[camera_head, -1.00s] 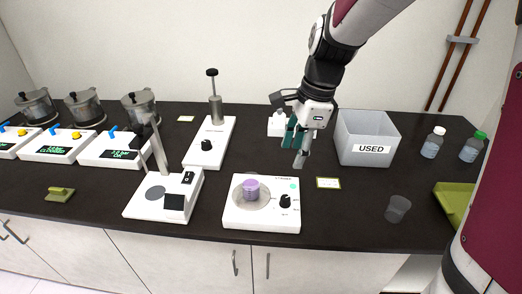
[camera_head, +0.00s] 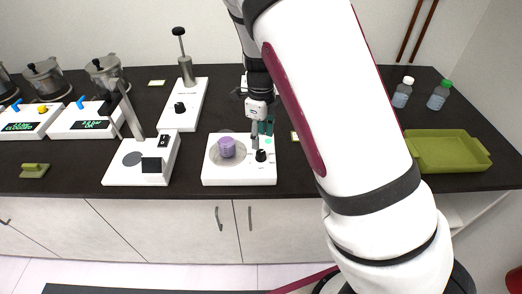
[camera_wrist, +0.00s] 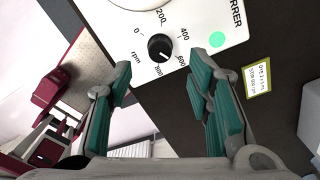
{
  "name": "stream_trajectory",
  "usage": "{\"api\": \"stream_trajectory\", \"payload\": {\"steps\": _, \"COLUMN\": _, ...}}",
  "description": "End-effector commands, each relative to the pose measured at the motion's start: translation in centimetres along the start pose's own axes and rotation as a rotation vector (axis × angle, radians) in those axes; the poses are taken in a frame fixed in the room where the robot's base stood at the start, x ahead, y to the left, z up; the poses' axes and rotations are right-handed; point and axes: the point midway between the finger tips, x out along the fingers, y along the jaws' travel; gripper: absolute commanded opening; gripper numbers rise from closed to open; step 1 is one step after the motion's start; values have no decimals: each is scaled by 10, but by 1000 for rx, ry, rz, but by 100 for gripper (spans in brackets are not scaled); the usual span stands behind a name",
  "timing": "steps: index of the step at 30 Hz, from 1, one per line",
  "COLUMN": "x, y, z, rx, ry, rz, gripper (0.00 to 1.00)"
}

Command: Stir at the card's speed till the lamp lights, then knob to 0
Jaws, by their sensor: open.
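The white stirrer (camera_head: 220,178) stands near the counter front with a purple vessel (camera_head: 227,147) on its round plate. Its black knob (camera_head: 260,155) also shows in the wrist view (camera_wrist: 160,47), among printed rpm numbers; I cannot surely read its setting.
Left of the stirrer is a white stand (camera_head: 118,174) with a tilted post. Another knobbed device (camera_head: 190,100) stands behind. A green tray (camera_head: 445,152) and two bottles (camera_head: 402,93) are at right. My arm hides the counter's middle right.

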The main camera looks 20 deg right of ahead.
Motion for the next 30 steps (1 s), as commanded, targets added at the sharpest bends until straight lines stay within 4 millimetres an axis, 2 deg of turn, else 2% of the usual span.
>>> {"api": "stream_trajectory", "payload": {"steps": 3, "x": 24, "y": 1, "z": -2, "rx": 2, "ry": 3, "rz": 2, "gripper": 46}}
{"api": "stream_trajectory", "payload": {"steps": 10, "x": 56, "y": 0, "z": -1, "rx": -1, "ry": 1, "rz": 0, "gripper": 46}}
{"api": "stream_trajectory", "payload": {"steps": 15, "x": 66, "y": 0, "z": 0, "rx": 1, "ry": 0, "rz": 0, "gripper": 46}}
{"api": "stream_trajectory", "payload": {"steps": 24, "x": 68, "y": 0, "z": 0, "rx": 0, "ry": -1, "rz": 0, "gripper": 46}}
{"api": "stream_trajectory", "payload": {"steps": 30, "x": 68, "y": 0, "z": 0, "rx": 0, "ry": -1, "rz": 0, "gripper": 1}}
